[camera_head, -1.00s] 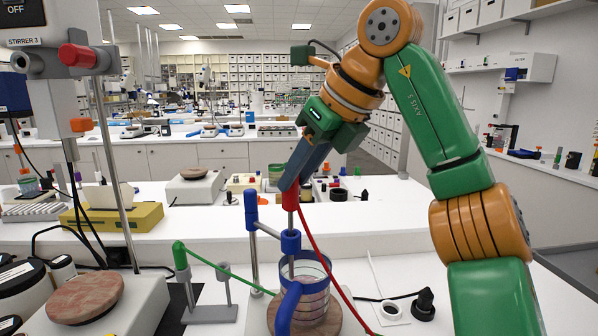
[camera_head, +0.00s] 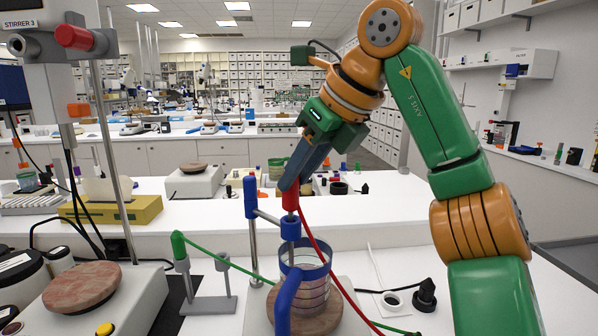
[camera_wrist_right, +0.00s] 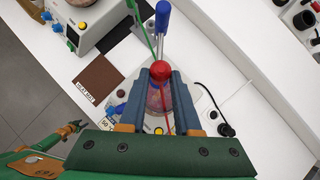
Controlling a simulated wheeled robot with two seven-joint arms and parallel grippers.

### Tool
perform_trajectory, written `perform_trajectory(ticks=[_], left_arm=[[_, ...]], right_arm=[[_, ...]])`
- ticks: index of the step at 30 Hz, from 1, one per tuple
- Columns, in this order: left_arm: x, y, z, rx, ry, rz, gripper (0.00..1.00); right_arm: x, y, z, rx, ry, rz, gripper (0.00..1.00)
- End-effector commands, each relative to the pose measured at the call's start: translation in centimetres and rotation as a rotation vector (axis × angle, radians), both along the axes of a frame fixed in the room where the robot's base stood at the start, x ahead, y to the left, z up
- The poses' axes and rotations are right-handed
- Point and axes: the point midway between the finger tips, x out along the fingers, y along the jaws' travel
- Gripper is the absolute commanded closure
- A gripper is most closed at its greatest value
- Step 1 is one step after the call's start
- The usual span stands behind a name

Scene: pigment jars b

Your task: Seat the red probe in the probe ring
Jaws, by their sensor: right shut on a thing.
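The red probe (camera_head: 290,197) is upright, with its red handle in the jaws of my right gripper (camera_head: 289,186). Its metal shaft passes down through the blue probe ring (camera_head: 290,228) and shows below it inside the jar. A narrow stretch of shaft shows between the handle and the ring, so the handle is apart from the ring. The ring is on an arm of a blue-topped post (camera_head: 251,198). In the right wrist view the probe's round red top (camera_wrist_right: 160,70) is between the two fingers.
A clear jar with a blue band (camera_head: 306,256) and blue handle stands on a round wooden plate (camera_head: 320,322) below the ring. A green-topped stand (camera_head: 179,246) is to the left. Red and green cables trail nearby. A black plug (camera_head: 425,292) lies right.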

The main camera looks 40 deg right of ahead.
Motion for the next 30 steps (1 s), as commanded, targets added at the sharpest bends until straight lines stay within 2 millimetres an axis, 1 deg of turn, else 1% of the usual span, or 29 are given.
perform_trajectory(ticks=[20, 21, 23, 24, 25, 30], left_arm=[[0.0, 0.0, -1.6, 0.000, 0.000, 0.000, 0.46], [0.0, 0.0, -1.6, 0.000, 0.000, 0.000, 0.46], [0.0, 0.0, -1.5, 0.000, 0.000, 0.000, 0.46], [0.0, 0.0, -1.5, 0.000, 0.000, 0.000, 0.46], [0.0, 0.0, -1.5, 0.000, 0.000, 0.000, 0.46], [0.0, 0.0, -1.5, 0.000, 0.000, 0.000, 0.46]], right_arm=[[0.0, 0.0, -1.8, 0.001, 0.000, -0.001, 1.00], [0.0, 0.0, -1.7, 0.001, 0.000, -0.001, 0.63], [0.0, 0.0, -1.7, 0.001, 0.000, -0.001, 0.47], [0.0, 0.0, -1.7, 0.001, 0.000, -0.001, 0.36], [0.0, 0.0, -1.7, 0.001, 0.000, -0.001, 0.34], [0.0, 0.0, -1.7, 0.000, 0.000, 0.000, 0.34]])
